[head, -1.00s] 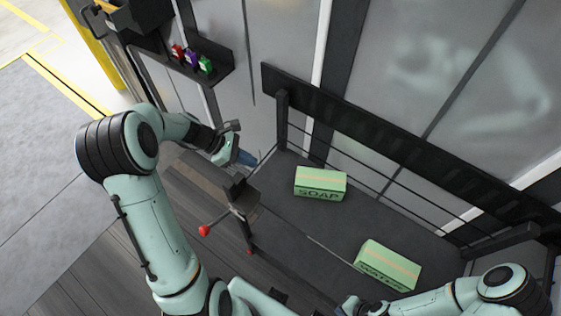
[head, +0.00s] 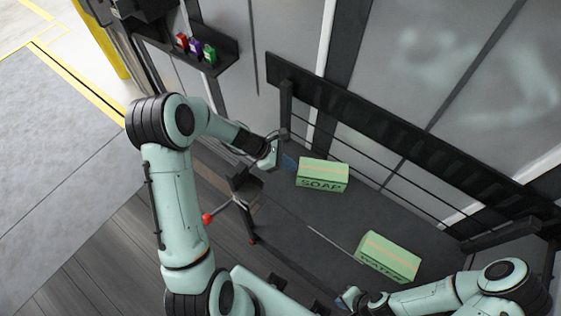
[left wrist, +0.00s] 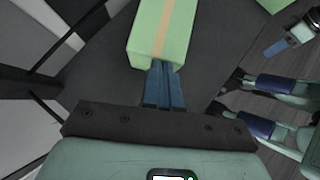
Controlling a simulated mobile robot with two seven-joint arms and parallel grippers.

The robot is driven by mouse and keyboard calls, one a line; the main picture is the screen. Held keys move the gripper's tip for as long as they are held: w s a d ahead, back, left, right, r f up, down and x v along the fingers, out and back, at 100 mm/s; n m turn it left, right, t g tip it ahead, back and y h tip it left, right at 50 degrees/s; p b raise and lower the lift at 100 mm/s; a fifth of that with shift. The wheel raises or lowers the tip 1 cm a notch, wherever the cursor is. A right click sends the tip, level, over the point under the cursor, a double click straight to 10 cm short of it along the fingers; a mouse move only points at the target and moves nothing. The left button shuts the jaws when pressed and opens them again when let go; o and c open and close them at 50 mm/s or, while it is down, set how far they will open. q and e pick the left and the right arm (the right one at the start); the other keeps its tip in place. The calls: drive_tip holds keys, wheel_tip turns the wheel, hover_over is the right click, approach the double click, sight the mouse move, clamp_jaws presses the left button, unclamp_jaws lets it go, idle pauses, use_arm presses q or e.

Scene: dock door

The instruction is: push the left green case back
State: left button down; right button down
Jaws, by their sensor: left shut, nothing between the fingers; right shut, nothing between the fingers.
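The left green case (head: 322,172), marked SOAP with an orange stripe, lies on the dark deck (head: 345,212). My left gripper (head: 289,162) is shut and empty, with its blue fingertips close to the case's left end. In the left wrist view the shut fingers (left wrist: 164,82) point at the near end of the green case (left wrist: 160,40); whether they touch it I cannot tell. The second green case (head: 388,257), marked WATER, lies nearer and to the right. My right gripper (head: 347,298) is shut and empty, left of the WATER case, low in the view.
A dark rail with thin bars (head: 385,135) runs along the back of the deck. A wall shelf (head: 228,58) holds small red, purple and green items.

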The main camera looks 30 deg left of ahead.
use_arm(q)
drive_tip(key=shift+d, duration=0.1)
drive_tip(key=shift+w+d, duration=0.25)
drive_tip(key=shift+d, duration=0.25)
drive_tip(key=shift+w+d, duration=0.25)
drive_tip(key=shift+d, duration=0.25)
drive_tip(key=shift+a, duration=0.15)
drive_tip(key=shift+s+a, duration=0.1)
drive_tip(key=shift+a, duration=0.1)
drive_tip(key=s+a+f+v, duration=0.1)
drive_tip(key=v, duration=1.1)
drive_tip(key=shift+a+f+p, duration=0.2)
drive_tip(key=shift+a+p, duration=0.1)
